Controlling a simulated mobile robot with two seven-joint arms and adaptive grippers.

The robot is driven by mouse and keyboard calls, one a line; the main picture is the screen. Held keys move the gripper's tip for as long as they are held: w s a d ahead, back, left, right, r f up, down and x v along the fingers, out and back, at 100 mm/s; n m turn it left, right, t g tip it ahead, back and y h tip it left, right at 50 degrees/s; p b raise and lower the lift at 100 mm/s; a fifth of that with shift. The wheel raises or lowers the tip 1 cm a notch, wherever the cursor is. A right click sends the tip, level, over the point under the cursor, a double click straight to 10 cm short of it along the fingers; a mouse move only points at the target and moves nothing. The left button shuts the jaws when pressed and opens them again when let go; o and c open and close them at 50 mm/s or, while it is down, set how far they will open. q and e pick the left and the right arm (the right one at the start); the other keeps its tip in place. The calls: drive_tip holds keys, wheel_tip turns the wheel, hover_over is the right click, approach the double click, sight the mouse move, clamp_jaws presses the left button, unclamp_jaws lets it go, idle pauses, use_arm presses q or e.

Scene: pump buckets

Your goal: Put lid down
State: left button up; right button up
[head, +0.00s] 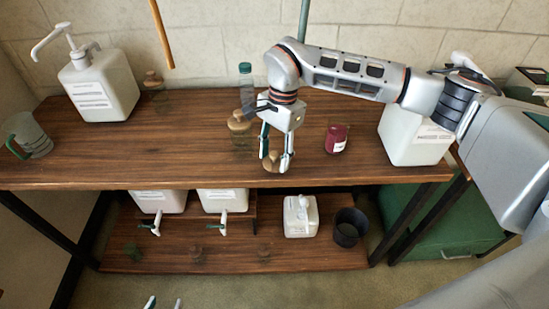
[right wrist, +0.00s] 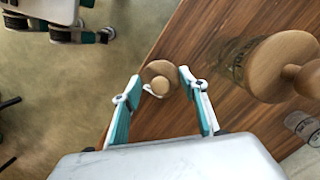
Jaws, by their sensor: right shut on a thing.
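My right gripper (head: 276,165) is shut on a small round wooden lid (head: 271,161), near the table's front edge. In the right wrist view, the lid (right wrist: 156,72) with its knob sits between the fingertips. Whether it touches the tabletop is unclear. My left gripper (head: 164,303) shows only as two separated fingertips at the bottom of the head view, below the table; it looks empty. A glass jar with a wooden lid (head: 240,126) stands on the table behind and left of my right gripper. In the right wrist view its wooden lid (right wrist: 272,66) is large at the right.
The wooden table (head: 190,150) holds a white pump bucket (head: 100,88), a glass pitcher (head: 27,136), a clear bottle (head: 246,85), a dark red jar (head: 336,139) and another white bucket (head: 410,138). White containers and a black cup (head: 350,228) stand on the lower shelf. The table's left-centre is clear.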

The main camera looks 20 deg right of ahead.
drive_tip(key=shift+f, duration=0.7)
drive_tip(key=o, duration=0.9)
drive_tip(key=shift+f, duration=0.15)
